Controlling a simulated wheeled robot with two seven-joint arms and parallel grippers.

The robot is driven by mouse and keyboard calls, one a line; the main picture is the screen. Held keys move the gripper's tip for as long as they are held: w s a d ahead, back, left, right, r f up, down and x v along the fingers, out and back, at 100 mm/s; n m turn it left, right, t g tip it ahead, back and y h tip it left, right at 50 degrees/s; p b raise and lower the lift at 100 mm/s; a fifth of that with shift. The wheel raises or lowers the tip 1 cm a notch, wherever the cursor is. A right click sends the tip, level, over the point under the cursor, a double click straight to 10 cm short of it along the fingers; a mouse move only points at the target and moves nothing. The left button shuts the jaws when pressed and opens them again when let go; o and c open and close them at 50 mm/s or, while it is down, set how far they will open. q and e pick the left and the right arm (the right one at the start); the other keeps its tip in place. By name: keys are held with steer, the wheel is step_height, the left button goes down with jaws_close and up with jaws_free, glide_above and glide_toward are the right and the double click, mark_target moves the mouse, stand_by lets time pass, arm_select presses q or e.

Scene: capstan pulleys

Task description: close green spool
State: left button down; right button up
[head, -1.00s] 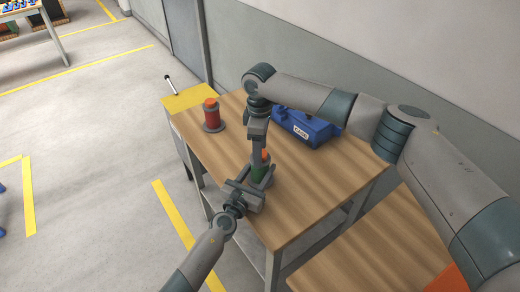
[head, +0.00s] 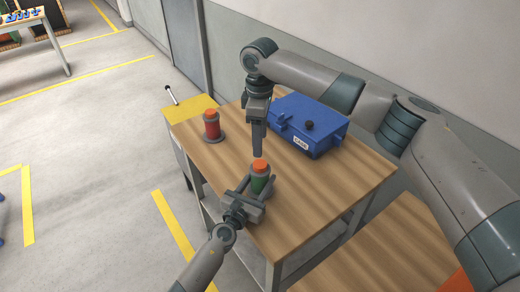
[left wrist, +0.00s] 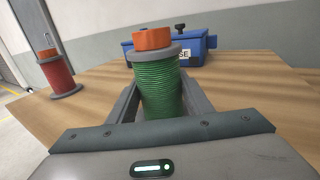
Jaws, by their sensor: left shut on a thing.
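The green spool (head: 261,185) stands upright near the table's front left edge. It has green windings, a grey upper flange and an orange cap (head: 260,165) on top. My left gripper (head: 248,194) is shut on the spool, its fingers on either side of the body. In the left wrist view the green windings (left wrist: 162,90) lie between the fingers, and the orange cap (left wrist: 153,38) rests on the flange. My right gripper (head: 257,152) points down just above and behind the cap, seemingly apart from it. Its fingers show edge-on, so their opening is unclear.
A red spool (head: 211,126) with an orange top stands at the back left of the wooden table (head: 310,200); it also shows in the left wrist view (left wrist: 58,72). A blue case (head: 310,125) sits at the back. The table's front right is clear.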

steer(key=shift+r, duration=1.5)
arm_select(q)
steer(key=c, duration=0.8)
jaws_free()
steer(key=shift+s, duration=0.1)
steer(key=shift+s+a, duration=0.3)
steer(key=shift+s, duration=0.2)
steer(key=shift+v, duration=8.05)
